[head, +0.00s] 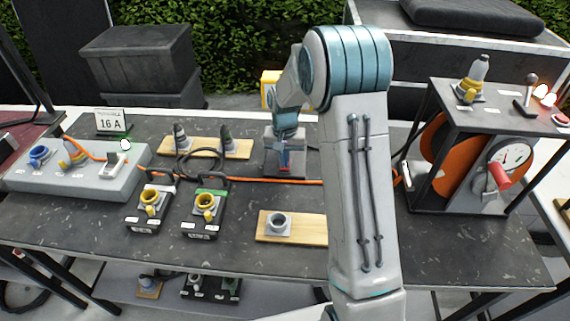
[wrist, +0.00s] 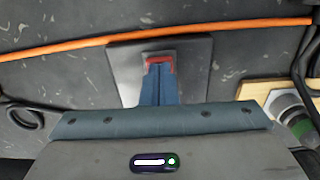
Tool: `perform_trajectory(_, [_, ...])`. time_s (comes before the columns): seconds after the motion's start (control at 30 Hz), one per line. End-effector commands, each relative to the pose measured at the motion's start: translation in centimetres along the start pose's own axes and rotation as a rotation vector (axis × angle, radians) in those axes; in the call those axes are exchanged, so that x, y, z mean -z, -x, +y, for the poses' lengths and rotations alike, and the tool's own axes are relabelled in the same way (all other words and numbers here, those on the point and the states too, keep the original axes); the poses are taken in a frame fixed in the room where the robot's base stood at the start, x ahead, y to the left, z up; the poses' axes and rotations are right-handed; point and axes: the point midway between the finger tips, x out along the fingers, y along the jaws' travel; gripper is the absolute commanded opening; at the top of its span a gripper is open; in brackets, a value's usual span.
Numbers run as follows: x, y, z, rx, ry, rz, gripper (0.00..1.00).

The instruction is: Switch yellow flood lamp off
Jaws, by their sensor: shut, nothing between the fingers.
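A yellow object (head: 269,88), perhaps the flood lamp, stands behind the table in the head view; my arm hides part of it, and I cannot tell if it is lit. A grey box (head: 270,163) sits on the table at centre, with an orange cable running past it. In the wrist view its plate (wrist: 195,70) carries a small red part (wrist: 160,59), possibly a switch. My gripper (head: 285,168) is shut and empty, pointing down at this box. Its fingertips (wrist: 159,68) are at the red part; I cannot tell whether they touch it.
A grey panel with sockets (head: 95,182) is at left. Yellow-ringed connectors (head: 150,203) and a wooden board with a grey socket (head: 262,232) lie near the front. A cable-reel frame (head: 480,120) with a gauge stands at right.

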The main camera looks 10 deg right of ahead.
Motion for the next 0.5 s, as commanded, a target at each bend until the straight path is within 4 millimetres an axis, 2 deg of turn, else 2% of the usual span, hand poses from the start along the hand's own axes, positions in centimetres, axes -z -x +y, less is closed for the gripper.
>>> perform_trajectory(0.27, [0.0, -0.1, 0.0, 0.000, 0.000, 0.000, 0.00])
perform_trajectory(0.5, [0.0, 1.5, 0.0, 0.000, 0.000, 0.002, 0.00])
